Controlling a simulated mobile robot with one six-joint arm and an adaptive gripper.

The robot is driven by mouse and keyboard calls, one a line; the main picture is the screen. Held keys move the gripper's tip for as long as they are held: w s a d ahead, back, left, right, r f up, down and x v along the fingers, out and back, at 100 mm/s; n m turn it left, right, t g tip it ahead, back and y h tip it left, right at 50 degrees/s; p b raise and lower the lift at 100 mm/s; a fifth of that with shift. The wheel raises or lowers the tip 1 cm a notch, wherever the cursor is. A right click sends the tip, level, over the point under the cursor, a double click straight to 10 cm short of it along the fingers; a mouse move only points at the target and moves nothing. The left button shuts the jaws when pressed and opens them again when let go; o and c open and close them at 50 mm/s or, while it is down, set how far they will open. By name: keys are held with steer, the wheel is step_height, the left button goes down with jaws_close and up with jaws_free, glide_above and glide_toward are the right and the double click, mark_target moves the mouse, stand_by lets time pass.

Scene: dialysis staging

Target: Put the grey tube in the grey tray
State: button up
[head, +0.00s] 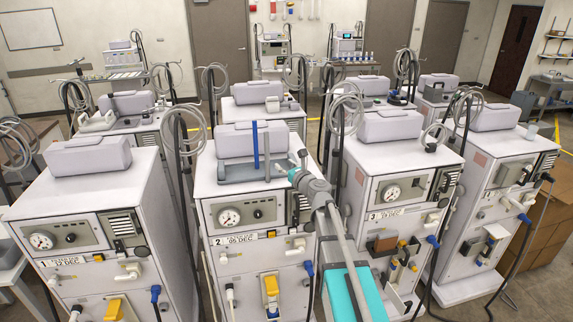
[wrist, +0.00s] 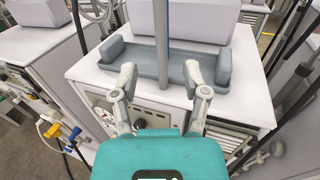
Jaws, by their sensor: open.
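The grey tray (head: 233,187) lies on top of the machine marked 2; it also shows in the wrist view (wrist: 110,53), with raised ends. A grey-blue tube (head: 267,152) stands upright at the tray, beside a brighter blue tube (head: 255,145).
A pale rounded box (head: 247,137) sits just behind the tray on the same machine. Similar machines stand close on both sides, with hose loops (head: 344,112) and dark poles between them. The white top (head: 208,172) has a little bare room left of the tray.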

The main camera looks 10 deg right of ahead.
stand_by(0.5)
steer(key=s+a+f+n+g+y, duration=0.1)
steer(key=s+a+f+n+g, duration=0.4)
steer(key=s+n, duration=0.3)
steer(key=s+a+f+n+g+y, duration=0.1)
steer(key=s+a+f+n+g, duration=0.4)
steer(key=n, duration=0.6)
steer(key=s+d+f+n+g+h, duration=0.3)
steer(key=s+n, duration=0.3)
steer(key=s, duration=0.3)
steer(key=s+d+f+n+g+h, duration=0.4)
steer(key=s+f+n+h, duration=0.1)
steer(key=s, duration=0.4)
steer(key=shift+d+f+n, duration=0.25)
steer(key=shift+f+n, duration=0.2)
steer(key=shift+n, duration=0.55)
